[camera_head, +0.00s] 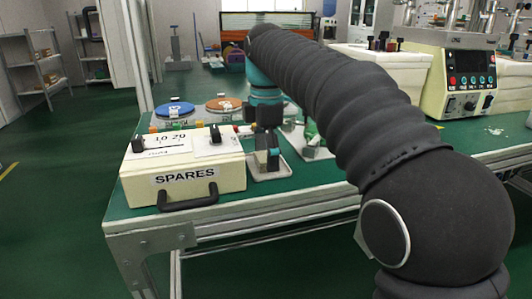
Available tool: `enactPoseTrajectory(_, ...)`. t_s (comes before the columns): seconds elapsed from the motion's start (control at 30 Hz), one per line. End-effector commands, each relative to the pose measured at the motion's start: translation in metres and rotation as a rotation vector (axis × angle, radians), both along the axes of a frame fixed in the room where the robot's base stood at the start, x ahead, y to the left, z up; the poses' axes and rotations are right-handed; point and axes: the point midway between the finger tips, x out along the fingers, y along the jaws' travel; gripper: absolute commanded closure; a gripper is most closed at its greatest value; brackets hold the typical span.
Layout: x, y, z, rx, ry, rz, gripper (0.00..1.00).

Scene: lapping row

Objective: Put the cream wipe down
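My gripper (268,158) points down over a small pale tray (254,176) on the green bench top, just right of the SPARES case. Its fingers are small and dark here, and I cannot tell whether they are open or shut. I cannot make out a cream wipe for certain; anything between the fingers is too small to tell. My black sleeved arm crosses the picture from lower right and hides part of the bench.
A cream case marked SPARES (186,178) with a black handle stands at the bench's front left. Blue-topped (175,109) and orange-topped (224,103) round containers stand behind. A cream control unit (462,82) is at right. Some bare green bench (318,172) shows right of the tray.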

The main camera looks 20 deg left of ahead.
Motion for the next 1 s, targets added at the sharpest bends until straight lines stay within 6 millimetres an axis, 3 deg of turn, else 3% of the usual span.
enactPoseTrajectory(0.33, 0.0, 0.0, 0.011, 0.001, -0.001, 0.0, 0.14)
enactPoseTrajectory(0.8, 0.001, 0.0, 0.099, 0.001, -0.002, 0.0, 0.14)
enactPoseTrajectory(1.0, 0.001, 0.001, 0.119, 0.0, 0.0, 0.0, 0.14)
